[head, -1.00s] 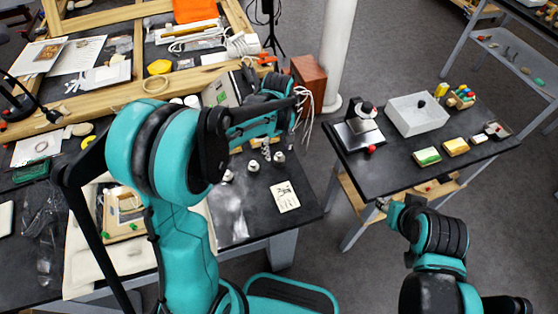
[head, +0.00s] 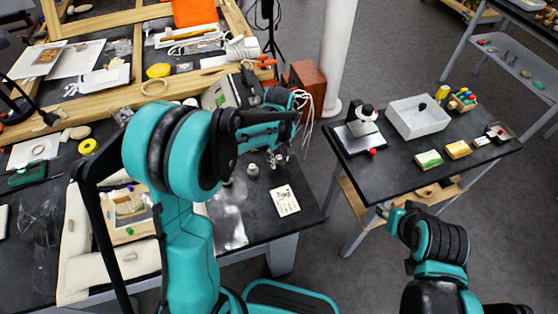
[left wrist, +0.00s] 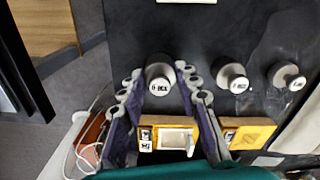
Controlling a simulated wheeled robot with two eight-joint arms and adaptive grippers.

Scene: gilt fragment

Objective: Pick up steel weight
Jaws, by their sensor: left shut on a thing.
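Several steel weights with knobs stand on the dark bench. In the left wrist view, one steel weight (left wrist: 160,78) is between the two fingers of my left gripper (left wrist: 158,72), which is shut on it. Two more weights, one nearer (left wrist: 232,78) and one farther right (left wrist: 286,76), stand apart from the fingers. In the head view my left gripper (head: 279,157) is down at the bench by the rightmost weight and partly hides it. Another weight (head: 252,169) stands left of it. My right gripper (head: 384,210) is small, beside the side table; its fingers are unclear.
A paper card (head: 285,200) lies in front of the weights. Yellow-edged blocks (left wrist: 249,135) lie close to the gripper in the wrist view. A reddish-brown box (head: 308,80) stands behind. A side table (head: 390,170) holds a white tray (head: 418,118). Floor separates both tables.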

